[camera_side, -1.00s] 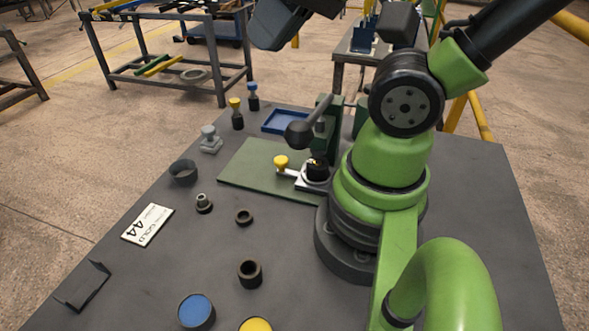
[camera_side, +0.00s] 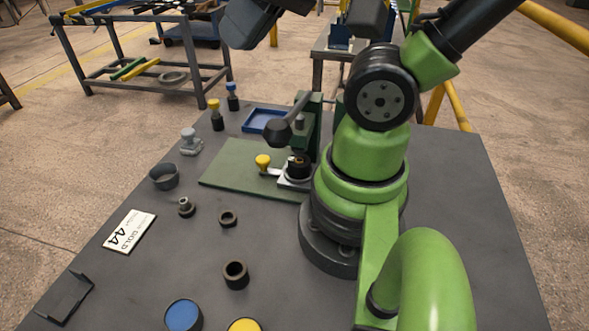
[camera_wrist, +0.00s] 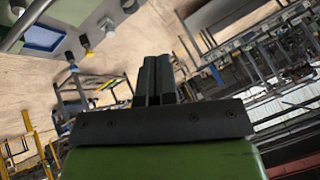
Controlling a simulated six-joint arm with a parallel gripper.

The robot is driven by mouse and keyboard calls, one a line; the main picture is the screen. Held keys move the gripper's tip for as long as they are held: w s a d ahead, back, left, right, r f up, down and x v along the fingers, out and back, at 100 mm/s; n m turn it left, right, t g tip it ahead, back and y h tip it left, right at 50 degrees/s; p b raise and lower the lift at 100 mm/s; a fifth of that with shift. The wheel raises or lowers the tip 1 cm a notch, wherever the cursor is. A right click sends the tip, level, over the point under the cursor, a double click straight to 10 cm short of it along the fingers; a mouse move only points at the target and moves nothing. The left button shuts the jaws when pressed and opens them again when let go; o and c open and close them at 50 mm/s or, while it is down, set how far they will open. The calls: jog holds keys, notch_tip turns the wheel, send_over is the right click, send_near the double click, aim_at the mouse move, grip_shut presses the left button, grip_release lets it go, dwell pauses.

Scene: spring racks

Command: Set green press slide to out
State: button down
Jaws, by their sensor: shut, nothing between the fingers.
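The green press (camera_side: 311,128) stands on a dark green plate (camera_side: 228,172) beside the base of my arm. Its lever ends in a dark ball (camera_side: 278,132), and the lever slants up to the right. The press slide (camera_side: 294,181) is a pale piece at the foot of the press, with a yellow knob (camera_side: 263,161) toward the left. A black ring-like part (camera_side: 298,165) sits on the slide, near the press ram; how far in the slide stands I cannot tell exactly. In the wrist view my gripper (camera_wrist: 157,62) is shut and empty, clear of the press and table.
A blue tray (camera_side: 264,121) lies behind the plate. Yellow-topped (camera_side: 215,114) and blue-topped (camera_side: 232,97) stampers stand left of it.

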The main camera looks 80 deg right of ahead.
jog(key=c, duration=1.4)
grip_release()
jog(key=shift+w, duration=0.1)
jog(key=o, duration=0.4)
jog(key=shift+w+d+f, duration=0.1)
jog(key=shift+w+d, duration=0.1)
jog(key=shift+w, duration=0.1)
jog(key=shift+o, duration=0.9)
jog(key=w+d+g, duration=0.1)
jog(key=w+d+f+m+g, duration=0.1)
jog(key=w+d+f+g+h, duration=0.1)
jog(key=shift+w, duration=0.35)
jog(key=m+g+y, duration=0.2)
jog(key=m+g, duration=0.2)
jog(key=g, duration=0.3)
send_over(263, 159)
jog(key=w+d, duration=0.3)
notch_tip(263, 159, down, 17)
jog(key=x, duration=0.9)
jog(key=shift+s+a+f, duration=0.1)
jog(key=shift+s+a, duration=0.05)
jog(key=shift+s, duration=0.05)
